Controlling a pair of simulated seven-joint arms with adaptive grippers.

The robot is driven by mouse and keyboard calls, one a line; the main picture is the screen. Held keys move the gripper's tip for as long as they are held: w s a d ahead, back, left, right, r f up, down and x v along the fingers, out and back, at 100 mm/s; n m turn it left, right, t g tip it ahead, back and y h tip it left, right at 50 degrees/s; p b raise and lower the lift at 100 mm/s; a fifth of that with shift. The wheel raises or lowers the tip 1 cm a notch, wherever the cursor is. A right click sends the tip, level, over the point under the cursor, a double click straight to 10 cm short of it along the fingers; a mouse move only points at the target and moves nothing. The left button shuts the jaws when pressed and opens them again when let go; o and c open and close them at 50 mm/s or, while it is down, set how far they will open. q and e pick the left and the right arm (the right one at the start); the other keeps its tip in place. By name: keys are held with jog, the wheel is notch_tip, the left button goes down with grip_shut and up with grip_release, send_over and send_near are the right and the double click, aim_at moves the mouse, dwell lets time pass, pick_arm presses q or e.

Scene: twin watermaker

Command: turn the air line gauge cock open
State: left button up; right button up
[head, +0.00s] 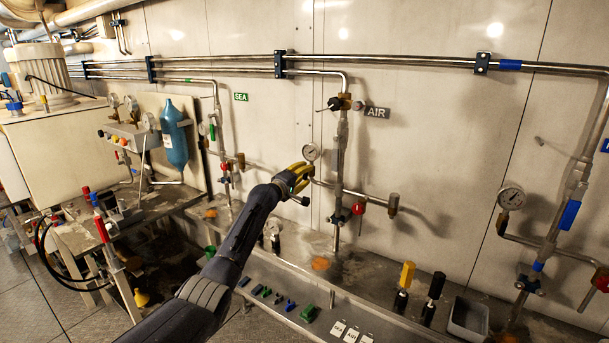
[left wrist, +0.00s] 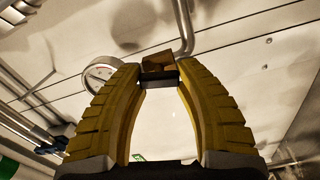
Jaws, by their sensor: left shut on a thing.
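The AIR sign (head: 377,112) is beside a vertical steel pipe (head: 341,150) on the wall. A round white gauge (head: 310,152) stands on the left branch of this pipe; a round gauge rim also shows in the left wrist view (left wrist: 98,74). My left gripper (head: 303,173), with yellow fingers, is just below the gauge. In the left wrist view its fingertips (left wrist: 158,76) are closed on a small brass-brown block, the gauge cock (left wrist: 157,62). The fingers hide most of the cock in the head view, so its turn angle cannot be told. My right gripper is out of view.
A red-handled valve (head: 359,208) and a black-handled valve (head: 334,103) are on the same pipe. A similar SEA line (head: 218,130) is to the left, and another gauge (head: 511,197) to the right. Yellow (head: 406,275) and black-topped (head: 436,286) pieces stand on the bench below.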

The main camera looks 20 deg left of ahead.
pick_arm(q)
jog(key=shift+n, duration=1.2)
jog(key=o, duration=1.2)
jog(key=shift+v, duration=6)
